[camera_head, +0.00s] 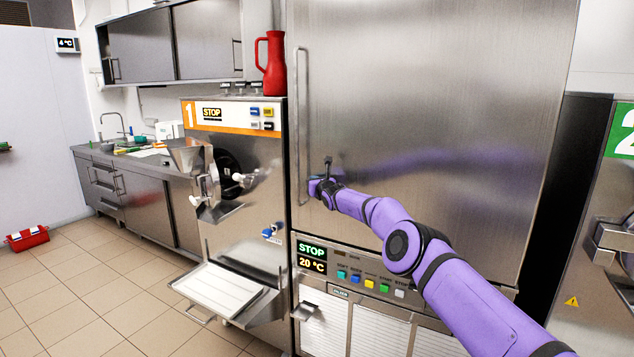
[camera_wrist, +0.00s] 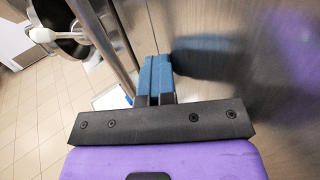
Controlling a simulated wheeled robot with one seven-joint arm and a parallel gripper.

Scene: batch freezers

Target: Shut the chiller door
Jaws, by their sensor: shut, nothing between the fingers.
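The chiller door (camera_head: 420,110) is a large brushed-steel panel in the middle of the head view. It looks flush with its cabinet, though I cannot tell whether it is fully shut. Its long vertical handle (camera_head: 301,125) runs down the left edge. My gripper (camera_head: 318,187) is at the lower left of the door, just right of the handle. In the wrist view the blue fingers (camera_wrist: 155,75) are together and empty, close to the steel surface, with the handle bar (camera_wrist: 103,40) to their left. I cannot tell whether the fingertips touch the door.
Batch freezer 1 (camera_head: 235,170) stands left of the chiller, with a white tray (camera_head: 218,290) jutting out in front. A red jug (camera_head: 271,65) stands on top of it. Freezer 2 (camera_head: 600,200) is at the right. A control panel (camera_head: 350,272) lies below the door. The tiled floor at left is mostly clear.

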